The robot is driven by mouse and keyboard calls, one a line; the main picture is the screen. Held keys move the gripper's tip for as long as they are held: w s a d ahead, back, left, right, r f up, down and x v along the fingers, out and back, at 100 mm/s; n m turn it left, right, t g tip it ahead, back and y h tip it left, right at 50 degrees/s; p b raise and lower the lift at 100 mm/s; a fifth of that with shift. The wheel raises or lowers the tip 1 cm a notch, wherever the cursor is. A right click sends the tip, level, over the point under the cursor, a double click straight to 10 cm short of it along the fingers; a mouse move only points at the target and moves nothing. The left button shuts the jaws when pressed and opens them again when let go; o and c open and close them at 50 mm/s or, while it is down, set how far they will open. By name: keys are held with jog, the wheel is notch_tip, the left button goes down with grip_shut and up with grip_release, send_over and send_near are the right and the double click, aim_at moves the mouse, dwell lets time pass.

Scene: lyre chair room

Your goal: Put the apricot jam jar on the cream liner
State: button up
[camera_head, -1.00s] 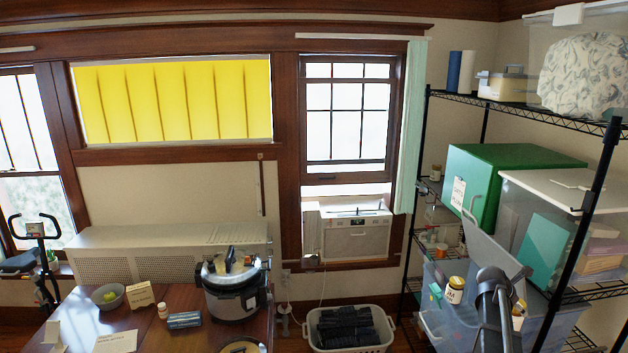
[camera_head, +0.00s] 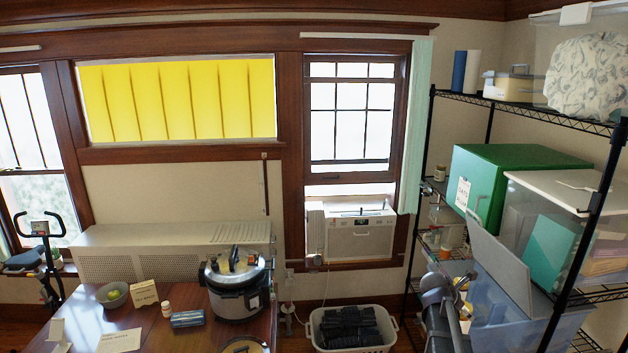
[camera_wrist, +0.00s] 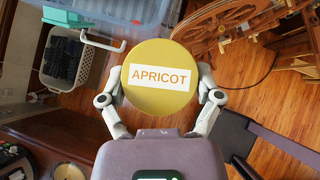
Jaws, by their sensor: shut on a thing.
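The apricot jam jar (camera_wrist: 160,100) shows its round yellow lid, labelled APRICOT, in the wrist view. My gripper (camera_wrist: 162,80) is shut on it, with one finger on each side. The jar is held in the air over the wooden floor, and its lower part is hidden below the lid. In the head view my gripper and wrist (camera_head: 437,288) are at the lower right, in front of the shelving; the held jar cannot be made out clearly there. I cannot identify the cream liner in either view.
A dark table (camera_head: 110,318) with a pressure cooker (camera_head: 238,290) stands at left. A white laundry basket (camera_head: 313,334) sits on the floor between table and shelving. A clear bin (camera_head: 500,320) is at right. A wooden spinning wheel (camera_wrist: 232,22) shows in the wrist view.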

jog(key=s+a+n+t+y, duration=0.15)
jog(key=s+a, duration=0.35)
jog(key=a, duration=0.8)
jog(key=s+a+n+t, duration=0.15)
jog(key=s+a, duration=0.25)
jog(key=a, duration=0.9)
notch_tip(320, 180, down, 25)
jog(key=g+b, duration=0.1)
jog(key=b, duration=2.4)
jog(key=shift+d, duration=0.2)
